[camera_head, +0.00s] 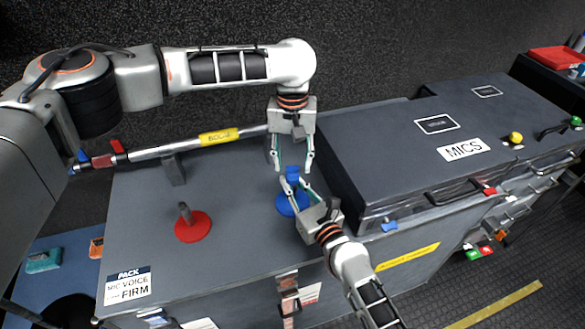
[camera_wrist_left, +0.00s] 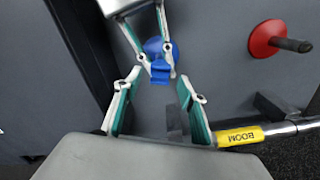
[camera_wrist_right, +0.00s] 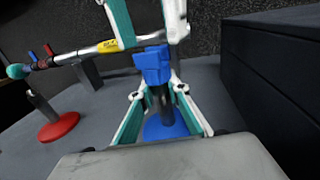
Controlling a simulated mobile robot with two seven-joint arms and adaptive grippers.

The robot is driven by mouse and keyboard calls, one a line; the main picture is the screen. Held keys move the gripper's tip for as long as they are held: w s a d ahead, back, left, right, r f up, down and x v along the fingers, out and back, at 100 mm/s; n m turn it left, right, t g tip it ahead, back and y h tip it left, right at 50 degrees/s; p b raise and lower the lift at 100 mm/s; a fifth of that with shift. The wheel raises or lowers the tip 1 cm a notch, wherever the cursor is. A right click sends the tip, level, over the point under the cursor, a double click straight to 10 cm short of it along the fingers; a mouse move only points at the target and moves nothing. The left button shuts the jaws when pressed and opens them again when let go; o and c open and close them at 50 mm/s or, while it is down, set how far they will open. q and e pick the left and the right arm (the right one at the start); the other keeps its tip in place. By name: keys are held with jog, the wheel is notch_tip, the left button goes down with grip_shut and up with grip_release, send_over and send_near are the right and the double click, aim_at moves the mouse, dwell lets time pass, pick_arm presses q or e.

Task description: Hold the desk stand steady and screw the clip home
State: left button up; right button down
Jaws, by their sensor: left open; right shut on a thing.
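The blue desk stand has a round base (camera_head: 287,206) on the grey case top and a dark upright post (camera_wrist_right: 160,101). A blue clip (camera_wrist_right: 152,64) sits at the top of the post; whether it is fully seated cannot be told. My right gripper (camera_head: 292,184) comes in low from the front and is shut on the post just below the clip. My left gripper (camera_head: 292,168) points down from above, open, its fingers apart on either side of the clip. The clip also shows between the open fingers in the left wrist view (camera_wrist_left: 160,72).
A red stand (camera_head: 193,227) with a bare post stands to the left. A boom pole (camera_head: 185,146) with a yellow label lies along the back on a support. A tall dark MICS case (camera_head: 400,165) rises close on the right. A PACK label (camera_head: 128,286) is at front left.

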pick_arm(q)
jog(key=shift+r, duration=0.15)
jog(key=o, duration=0.5)
jog(key=shift+o, duration=0.2)
notch_tip(320, 180, up, 12)
dwell(0.5)
pick_arm(e)
jog(key=c, duration=1.9)
grip_release()
